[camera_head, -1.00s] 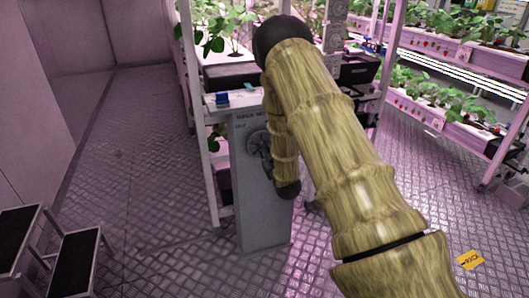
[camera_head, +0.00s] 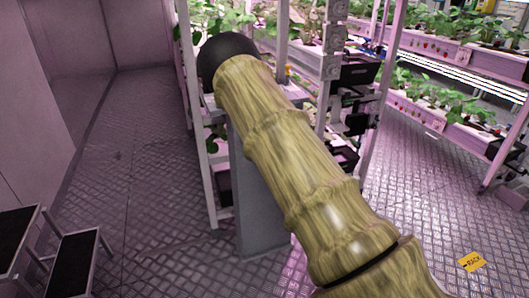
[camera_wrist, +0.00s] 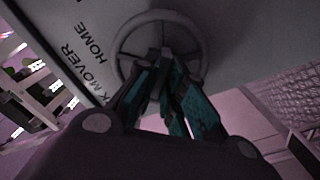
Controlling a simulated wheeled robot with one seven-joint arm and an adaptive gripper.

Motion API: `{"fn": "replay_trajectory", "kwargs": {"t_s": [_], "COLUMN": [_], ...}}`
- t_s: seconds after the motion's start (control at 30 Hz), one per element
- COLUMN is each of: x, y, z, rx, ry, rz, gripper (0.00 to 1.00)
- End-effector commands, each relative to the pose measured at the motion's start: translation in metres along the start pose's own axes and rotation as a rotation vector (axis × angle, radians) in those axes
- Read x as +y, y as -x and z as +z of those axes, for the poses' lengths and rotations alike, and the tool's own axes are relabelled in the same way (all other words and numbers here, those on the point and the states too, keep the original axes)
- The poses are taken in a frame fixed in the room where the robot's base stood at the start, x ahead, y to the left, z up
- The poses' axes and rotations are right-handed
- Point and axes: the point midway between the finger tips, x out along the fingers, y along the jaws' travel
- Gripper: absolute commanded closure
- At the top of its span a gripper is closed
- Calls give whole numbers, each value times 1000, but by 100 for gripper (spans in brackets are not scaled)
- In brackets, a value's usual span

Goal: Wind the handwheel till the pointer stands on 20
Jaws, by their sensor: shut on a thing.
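The grey handwheel (camera_wrist: 121,42) shows in the wrist view as a round rim on a pale panel (camera_wrist: 62,20). My gripper (camera_wrist: 163,62), with teal-sided fingers, is shut on the handwheel near its middle and lower part. The fingers cover what they hold, so I cannot tell whether it is a knob, spoke or rim. The panel bears the words "HOME" and "MOVER", turned on their side. No pointer or number 20 can be made out. In the head view my arm hides the handwheel and most of its grey pedestal (camera_head: 262,215).
Plant racks (camera_head: 440,110) stand behind and to the right. A small black-topped step (camera_head: 75,262) is at the lower left.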

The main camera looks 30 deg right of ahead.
Motion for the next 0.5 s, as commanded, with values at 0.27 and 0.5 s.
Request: {"fn": "replay_trajectory", "kwargs": {"t_s": [0.27,0.5], "x": [-2,-2], "y": [3,2], "z": [4,4], "rx": [-9,-8], "ry": [6,6], "rz": [-4,-4], "gripper": [100,73]}}
